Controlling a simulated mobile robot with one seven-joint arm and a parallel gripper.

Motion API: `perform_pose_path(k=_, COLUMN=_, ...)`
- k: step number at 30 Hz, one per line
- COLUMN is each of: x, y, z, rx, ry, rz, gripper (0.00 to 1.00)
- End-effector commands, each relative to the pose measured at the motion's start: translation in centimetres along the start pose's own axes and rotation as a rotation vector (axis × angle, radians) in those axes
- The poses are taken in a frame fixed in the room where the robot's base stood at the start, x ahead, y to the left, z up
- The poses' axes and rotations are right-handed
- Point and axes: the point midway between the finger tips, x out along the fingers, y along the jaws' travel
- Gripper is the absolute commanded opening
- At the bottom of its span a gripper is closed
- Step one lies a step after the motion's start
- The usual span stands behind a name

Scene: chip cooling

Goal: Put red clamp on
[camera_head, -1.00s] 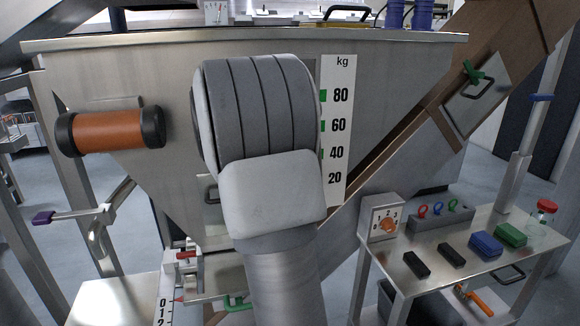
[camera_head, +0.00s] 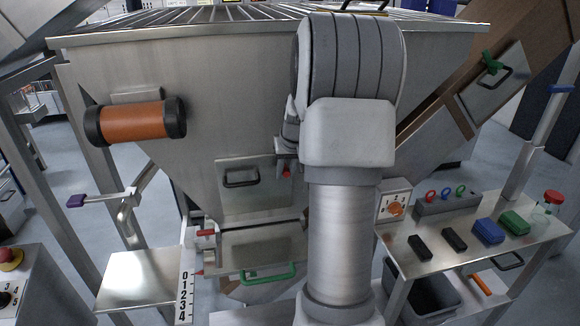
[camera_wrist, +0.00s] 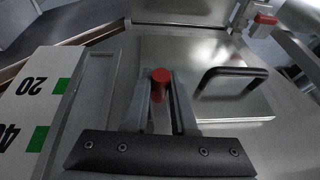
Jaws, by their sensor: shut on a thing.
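My gripper (camera_head: 286,160) is in front of the hopper's lower front, mostly hidden behind my arm. In the wrist view, its two fingers (camera_wrist: 163,105) are shut on a red clamp (camera_wrist: 161,80), of which the round red end shows. In the head view, only a small red bit of the clamp (camera_head: 287,173) shows under the gripper. Another red-ended fitting (camera_head: 205,233) is at the hopper's lower left.
The hopper (camera_head: 225,75) fills the middle. A lower panel has a green handle (camera_head: 268,273). A side table (camera_head: 440,262) at right holds several small blocks, colored rings and a dial box. An orange roller (camera_head: 135,121) and a purple-ended lever (camera_head: 76,201) stick out at left.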

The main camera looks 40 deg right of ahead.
Motion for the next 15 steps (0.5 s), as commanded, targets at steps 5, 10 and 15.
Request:
perform_pose_path(k=5, x=0.21, y=-0.4, z=0.15, rx=0.031, ry=-0.003, rz=-0.071, gripper=0.0)
perform_pose_path(k=10, x=0.25, y=-0.72, z=0.19, rx=0.045, ry=-0.004, rz=-0.107, gripper=0.0)
perform_pose_path(k=15, x=0.25, y=-0.82, z=0.23, rx=0.048, ry=-0.005, rz=-0.119, gripper=0.0)
